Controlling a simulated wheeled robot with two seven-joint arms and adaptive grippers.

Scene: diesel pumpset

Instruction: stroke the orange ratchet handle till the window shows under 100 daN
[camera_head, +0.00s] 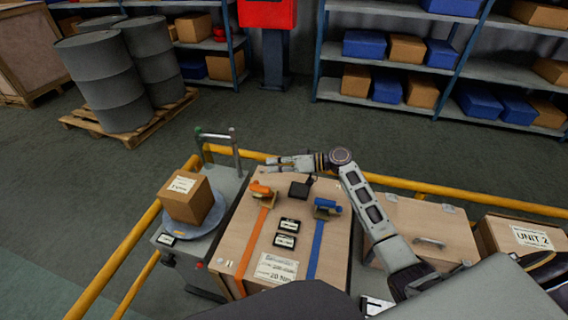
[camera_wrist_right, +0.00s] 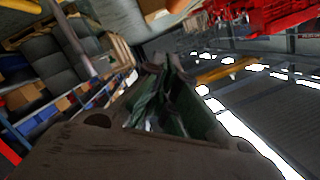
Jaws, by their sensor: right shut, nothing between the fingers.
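The orange ratchet handle (camera_head: 261,189) sits on top of the wooden crate (camera_head: 240,222), at the upper end of an orange strap (camera_head: 252,245). My right gripper (camera_head: 271,163) is shut and empty, above the crate's far edge, just beyond the orange handle and apart from it in the picture. Its dark green fingers (camera_wrist_right: 168,105) fill the middle of the right wrist view, which does not show the handle. Two small black display windows (camera_head: 289,224) (camera_head: 285,241) lie between the straps; their figures are too small to read. My left gripper is not in view.
A blue ratchet (camera_head: 326,205) on a blue strap (camera_head: 317,245) and a black box (camera_head: 300,189) are on the same crate. A carton (camera_head: 187,198) stands on a round plate at left. Yellow rails (camera_head: 120,258) surround the area. A second crate (camera_head: 425,225) is at right.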

